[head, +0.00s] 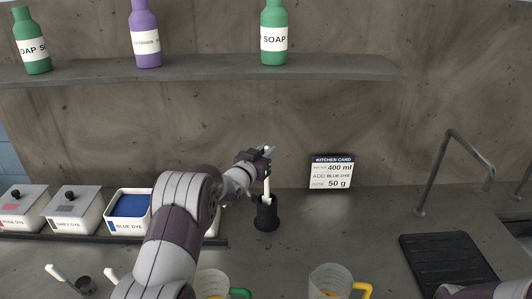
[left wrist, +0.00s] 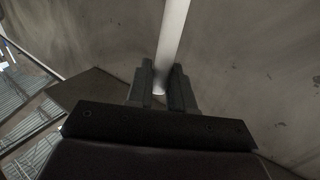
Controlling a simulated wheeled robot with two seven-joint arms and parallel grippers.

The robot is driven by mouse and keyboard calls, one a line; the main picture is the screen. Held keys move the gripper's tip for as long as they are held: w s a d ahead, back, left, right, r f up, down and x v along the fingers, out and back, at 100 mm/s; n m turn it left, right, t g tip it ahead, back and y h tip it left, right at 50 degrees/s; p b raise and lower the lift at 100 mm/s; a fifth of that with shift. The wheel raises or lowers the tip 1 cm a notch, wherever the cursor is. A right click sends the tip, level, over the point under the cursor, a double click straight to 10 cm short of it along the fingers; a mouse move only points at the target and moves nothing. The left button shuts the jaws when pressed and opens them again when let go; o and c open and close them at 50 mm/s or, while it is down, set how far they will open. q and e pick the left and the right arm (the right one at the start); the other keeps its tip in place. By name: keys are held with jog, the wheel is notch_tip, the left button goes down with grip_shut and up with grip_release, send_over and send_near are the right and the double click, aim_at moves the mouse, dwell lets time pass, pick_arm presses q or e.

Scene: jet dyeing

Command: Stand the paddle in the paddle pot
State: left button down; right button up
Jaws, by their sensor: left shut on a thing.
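The paddle (head: 267,188) is a slim white rod, roughly upright in the head view. My left gripper (head: 265,154) is shut on its upper part. In the left wrist view the white paddle (left wrist: 173,40) runs between the two dark fingers of the left gripper (left wrist: 161,82). The black paddle pot (head: 267,218) stands on the counter directly below the gripper. The paddle's lower end meets the pot's mouth; how deep it sits inside cannot be told. My right gripper is out of view.
Dye boxes stand at left; the blue dye box (head: 128,206) is open. Jugs with a green handle (head: 240,293) and a yellow handle (head: 362,289) stand in front. A kitchen card (head: 331,171) is behind right. A black mat (head: 445,262) lies at right. A shelf (head: 200,70) hangs above.

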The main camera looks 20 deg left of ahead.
pick_arm(q)
notch_tip(320, 180, down, 2)
jog(key=shift+f+b, duration=0.25)
jog(key=shift+b, duration=0.75)
jog(key=c, duration=0.9)
grip_release()
